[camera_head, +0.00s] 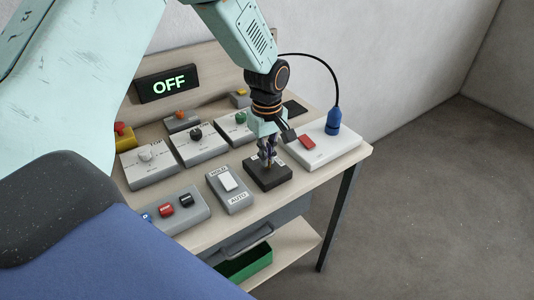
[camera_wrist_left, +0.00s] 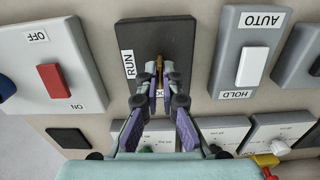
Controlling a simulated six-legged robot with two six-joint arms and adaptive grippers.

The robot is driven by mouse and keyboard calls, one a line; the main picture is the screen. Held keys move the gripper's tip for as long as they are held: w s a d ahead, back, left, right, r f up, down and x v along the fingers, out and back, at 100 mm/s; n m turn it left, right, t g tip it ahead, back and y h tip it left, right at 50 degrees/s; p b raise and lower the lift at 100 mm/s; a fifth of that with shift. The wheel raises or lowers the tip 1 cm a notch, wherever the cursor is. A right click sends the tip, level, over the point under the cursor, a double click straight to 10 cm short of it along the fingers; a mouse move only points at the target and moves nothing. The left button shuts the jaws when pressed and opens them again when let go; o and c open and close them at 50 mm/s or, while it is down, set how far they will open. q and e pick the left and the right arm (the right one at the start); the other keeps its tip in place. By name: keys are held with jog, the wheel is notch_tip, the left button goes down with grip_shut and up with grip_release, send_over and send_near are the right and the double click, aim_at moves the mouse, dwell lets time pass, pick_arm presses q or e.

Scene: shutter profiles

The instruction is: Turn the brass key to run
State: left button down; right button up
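The brass key (camera_wrist_left: 160,62) stands in a black switch box (camera_wrist_left: 181,36), which is also in the head view (camera_head: 277,181) near the table's front edge. A RUN label (camera_wrist_left: 129,64) is on the box, left of the key in the wrist view. A second label, below the key there, is mostly hidden by the fingers. My left gripper (camera_head: 268,156) points down over the box. In the wrist view its fingertips (camera_wrist_left: 160,78) are close together on both sides of the key, with brass showing between them. The key's exact angle is hard to tell. My right gripper is not in view.
A display (camera_head: 168,84) reads OFF. A white box with a red rocker (camera_head: 307,142) and a blue plug (camera_head: 333,122) stands right of the key box. A HOLD/AUTO switch (camera_head: 229,184) is left of it. Dial boxes (camera_head: 199,145) stand behind. A green bin (camera_head: 246,265) is below.

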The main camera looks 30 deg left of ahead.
pick_arm(q)
jog(key=m+p, duration=0.3)
jog(key=shift+r+m, duration=0.2)
jog(key=shift+m, duration=0.1)
jog(key=m+p, duration=0.2)
jog(key=m, duration=0.2)
jog(key=shift+m+p, duration=0.3)
jog(key=shift+p, duration=0.05)
jog(key=m+p, duration=0.1)
jog(key=m, duration=0.3)
jog(key=shift+f, duration=0.1)
jog(key=m, duration=0.5)
jog(key=shift+w, duration=0.1)
jog(key=shift+m, duration=0.4)
jog(key=c, duration=1.5)
grip_release()
jog(key=shift+c, duration=0.2)
notch_tip(320, 180, up, 12)
